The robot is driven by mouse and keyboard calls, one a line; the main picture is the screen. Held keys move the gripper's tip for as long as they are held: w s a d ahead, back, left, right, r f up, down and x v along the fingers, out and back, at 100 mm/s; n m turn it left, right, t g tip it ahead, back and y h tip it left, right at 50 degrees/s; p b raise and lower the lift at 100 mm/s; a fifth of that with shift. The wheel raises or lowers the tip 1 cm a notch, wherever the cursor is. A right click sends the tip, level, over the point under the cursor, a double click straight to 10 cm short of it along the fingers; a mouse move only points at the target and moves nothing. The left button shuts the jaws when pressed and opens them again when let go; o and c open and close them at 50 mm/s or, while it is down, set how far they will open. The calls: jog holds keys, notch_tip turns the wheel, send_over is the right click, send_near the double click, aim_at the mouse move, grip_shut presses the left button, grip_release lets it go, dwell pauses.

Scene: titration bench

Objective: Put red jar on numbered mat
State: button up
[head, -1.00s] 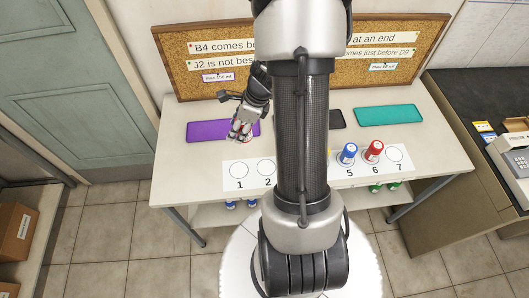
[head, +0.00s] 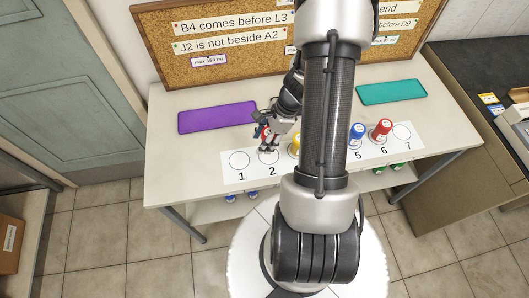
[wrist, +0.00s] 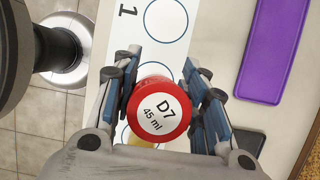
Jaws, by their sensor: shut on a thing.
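My gripper (head: 266,137) is shut on a red jar (wrist: 160,106). In the wrist view the jar's round lid faces the camera, reads "D7 45 ml" and sits between the blue finger pads. In the head view my gripper hangs over the numbered mat (head: 228,162), near circle 2 (head: 268,157). I cannot tell the exact gap below the jar. Circle 1 (head: 239,160) is empty, and so is circle 7 (head: 402,132). A yellow jar (head: 295,149) stands just right of circle 2. A blue jar (head: 357,133) is at 5 and another red jar (head: 381,130) at 6.
A purple tray (head: 217,117) lies behind the mat on the left and a teal tray (head: 392,91) on the right. A corkboard (head: 160,55) with notes stands at the back. My arm hides the mat's middle. More jars (head: 230,197) sit on a lower shelf.

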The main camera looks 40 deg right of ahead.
jog(key=shift+f+b, duration=1.1)
jog(key=shift+f, duration=1.95)
jog(key=shift+f, duration=0.2)
jog(key=o, duration=1.1)
jog(key=shift+c, duration=0.2)
jog(key=shift+r, duration=0.2)
